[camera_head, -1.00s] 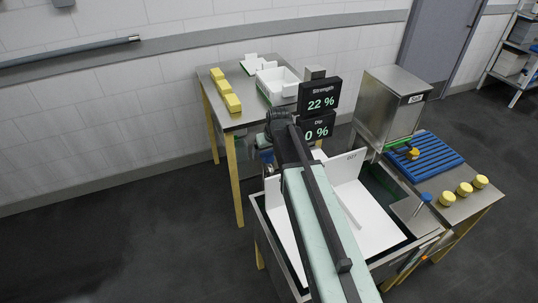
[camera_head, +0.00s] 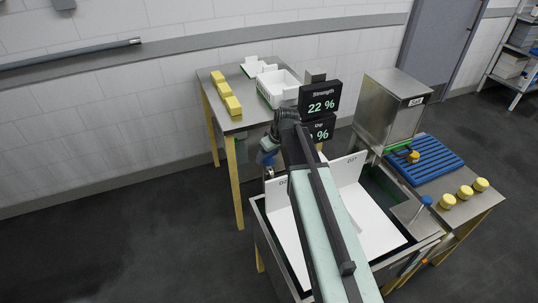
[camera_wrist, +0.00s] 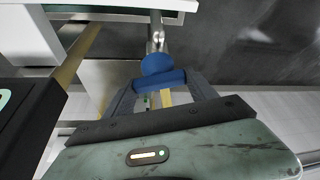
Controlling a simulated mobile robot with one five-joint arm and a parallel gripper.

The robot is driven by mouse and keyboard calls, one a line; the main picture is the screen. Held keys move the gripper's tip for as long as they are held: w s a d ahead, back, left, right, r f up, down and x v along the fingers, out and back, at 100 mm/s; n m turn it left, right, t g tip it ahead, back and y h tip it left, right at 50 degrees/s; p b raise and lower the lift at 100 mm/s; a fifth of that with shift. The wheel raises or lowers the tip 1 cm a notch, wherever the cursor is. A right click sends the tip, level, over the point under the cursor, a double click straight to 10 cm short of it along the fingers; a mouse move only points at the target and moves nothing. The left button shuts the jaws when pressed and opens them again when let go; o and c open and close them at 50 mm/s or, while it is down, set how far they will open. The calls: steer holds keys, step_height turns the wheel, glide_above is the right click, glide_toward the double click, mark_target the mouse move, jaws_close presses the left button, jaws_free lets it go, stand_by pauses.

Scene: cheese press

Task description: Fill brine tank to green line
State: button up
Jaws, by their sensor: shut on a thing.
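The brine tank (camera_head: 262,231) is a steel basin at the front centre, with two large white panels standing in it; my arm hides part of it. I cannot make out the green line or the liquid level. A blue tap handle (camera_wrist: 157,65) on a metal fitting shows in the wrist view. My gripper (camera_wrist: 160,82) is shut on the blue handle. In the head view my gripper (camera_head: 267,154) is at the tank's far left side, mostly hidden by my arm. A display (camera_head: 320,101) reads Strength 22 %; the lower Dip reading is partly covered.
A side table (camera_head: 238,117) with yellow blocks (camera_head: 226,91) and a white bin (camera_head: 279,85) stands behind left. A steel salt box (camera_head: 393,108), blue rack (camera_head: 424,159) and yellow round pieces (camera_head: 465,192) are at the right. The left floor is clear.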

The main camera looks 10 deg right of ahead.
steer(key=o, duration=1.4)
steer(key=shift+c, duration=0.2)
steer(key=p+v, duration=0.7)
steer(key=shift+r, duration=0.35)
steer(key=shift+s+d, duration=0.1)
